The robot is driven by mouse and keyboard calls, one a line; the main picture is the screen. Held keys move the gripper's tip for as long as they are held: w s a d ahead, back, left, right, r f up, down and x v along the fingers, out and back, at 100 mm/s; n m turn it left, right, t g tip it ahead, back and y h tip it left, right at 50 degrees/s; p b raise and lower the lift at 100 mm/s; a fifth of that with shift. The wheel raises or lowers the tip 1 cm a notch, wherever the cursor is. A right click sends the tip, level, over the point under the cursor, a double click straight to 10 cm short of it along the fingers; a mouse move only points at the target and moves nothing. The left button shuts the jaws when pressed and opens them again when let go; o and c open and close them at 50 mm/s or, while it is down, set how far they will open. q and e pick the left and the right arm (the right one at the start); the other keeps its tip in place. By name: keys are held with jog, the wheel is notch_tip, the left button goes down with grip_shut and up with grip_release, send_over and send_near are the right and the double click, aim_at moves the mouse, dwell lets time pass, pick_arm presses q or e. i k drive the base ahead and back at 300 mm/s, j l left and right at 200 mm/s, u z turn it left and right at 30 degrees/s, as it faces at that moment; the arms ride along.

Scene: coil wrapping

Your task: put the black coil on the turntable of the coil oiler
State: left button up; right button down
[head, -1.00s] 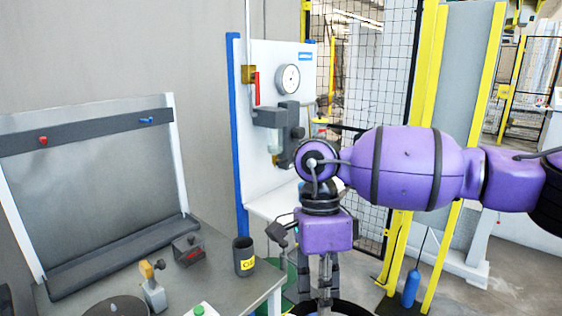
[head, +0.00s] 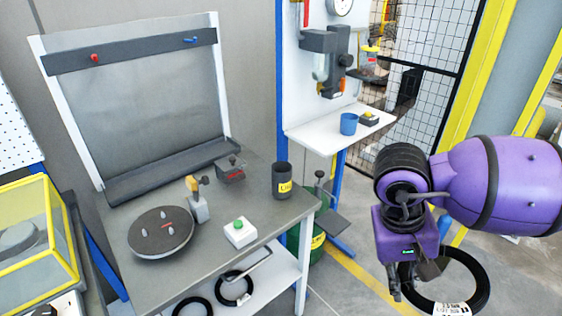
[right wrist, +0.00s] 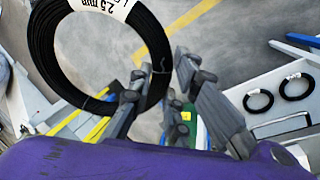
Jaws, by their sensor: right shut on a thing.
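A black coil (head: 481,276) with a white label hangs from my right gripper (head: 408,288) at the lower right of the head view, over the floor. The coil fills the upper left of the right wrist view (right wrist: 43,45), where my right gripper (right wrist: 170,72) is shut on its rim. The turntable (head: 160,245) is a dark round disc with several light pegs, on the grey bench of the coil oiler at the left. Nothing lies on it. My left gripper is out of view.
Two other coils lie on the shelf below (head: 190,307). A wall panel with a blue cup (head: 348,124) stands behind.

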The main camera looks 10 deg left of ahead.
aim_at(160, 227)
jog(key=i+l+u, duration=0.15)
jog(key=i, duration=0.4)
jog(key=u, duration=2.55)
